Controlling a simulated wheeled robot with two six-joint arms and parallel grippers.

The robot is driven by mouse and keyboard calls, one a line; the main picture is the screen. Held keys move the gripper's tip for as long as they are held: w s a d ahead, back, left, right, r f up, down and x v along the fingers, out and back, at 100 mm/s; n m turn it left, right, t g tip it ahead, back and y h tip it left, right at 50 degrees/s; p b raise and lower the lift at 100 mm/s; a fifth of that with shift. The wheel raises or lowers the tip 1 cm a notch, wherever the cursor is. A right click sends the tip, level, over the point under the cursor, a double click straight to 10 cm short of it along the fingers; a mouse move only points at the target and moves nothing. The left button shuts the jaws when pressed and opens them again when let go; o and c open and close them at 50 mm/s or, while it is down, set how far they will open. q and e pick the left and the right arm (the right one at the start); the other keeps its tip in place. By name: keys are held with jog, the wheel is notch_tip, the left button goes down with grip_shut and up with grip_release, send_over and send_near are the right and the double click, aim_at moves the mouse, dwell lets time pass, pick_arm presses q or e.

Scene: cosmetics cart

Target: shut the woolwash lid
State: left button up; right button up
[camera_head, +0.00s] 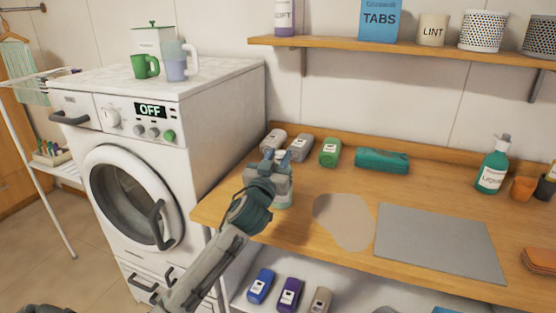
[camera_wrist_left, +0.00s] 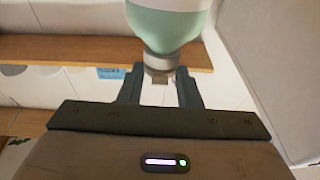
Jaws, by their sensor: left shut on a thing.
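A clear bottle with pale green liquid (camera_head: 284,199) stands upright near the left end of the wooden counter, mostly behind my left gripper. I take it for the woolwash; no label on it is readable. My left gripper (camera_head: 271,157) is at the bottle's top. In the left wrist view, which is upside down, the bottle body (camera_wrist_left: 168,25) fills the top. Its narrow neck and cap (camera_wrist_left: 159,76) lie between the fingertips of my left gripper (camera_wrist_left: 159,88), which is shut on the cap. How far the lid is closed cannot be told. My right gripper is not in view.
A grey mat (camera_head: 438,242) and a pale patch (camera_head: 343,221) lie to the right. The washing machine (camera_head: 190,130) is at left. A shelf (camera_head: 400,52) hangs above.

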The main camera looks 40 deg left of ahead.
pick_arm(q)
jog(key=shift+f, duration=0.25)
jog(key=o, duration=1)
jog(key=shift+w+a, duration=0.1)
jog(key=shift+w, duration=0.05)
jog(key=shift+r, duration=0.1)
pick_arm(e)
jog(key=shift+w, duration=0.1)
pick_arm(q)
jog(key=shift+s, duration=0.3)
jog(key=b+v, duration=0.3)
jog(key=v, duration=0.7)
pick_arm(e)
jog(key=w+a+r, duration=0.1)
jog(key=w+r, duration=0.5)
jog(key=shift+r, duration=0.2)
pick_arm(q)
jog(key=shift+s, duration=0.1)
